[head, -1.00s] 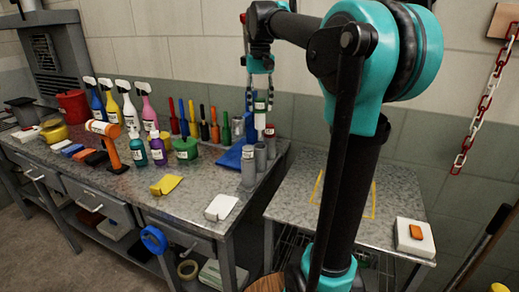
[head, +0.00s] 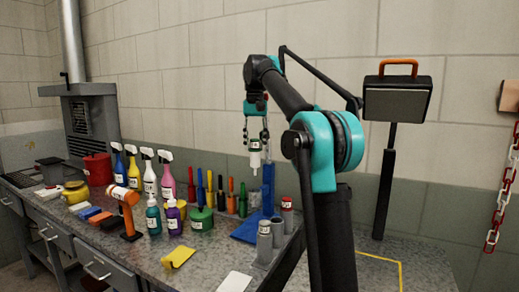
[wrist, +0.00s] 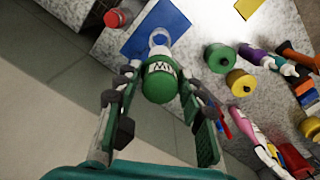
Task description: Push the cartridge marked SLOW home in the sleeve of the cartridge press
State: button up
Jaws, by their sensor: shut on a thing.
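My gripper (head: 254,138) is shut on a cartridge (head: 255,158), a pale tube with a dark-printed label that is too small to read. It hangs upright in the air, tip down. The blue cartridge press has a flat base (head: 245,231) and an upright column (head: 268,188) on the bench below. In the wrist view its base (wrist: 140,40) lies beyond the cartridge, with a pale ring, perhaps the sleeve, partly hidden behind the cartridge.
A dark case-like panel on a post (head: 384,185) stands at right.

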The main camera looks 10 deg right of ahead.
aim_at(255, 155)
dwell(0.3)
jog(key=shift+f, duration=2.5)
jog(key=o, duration=0.5)
jog(key=c, duration=0.5)
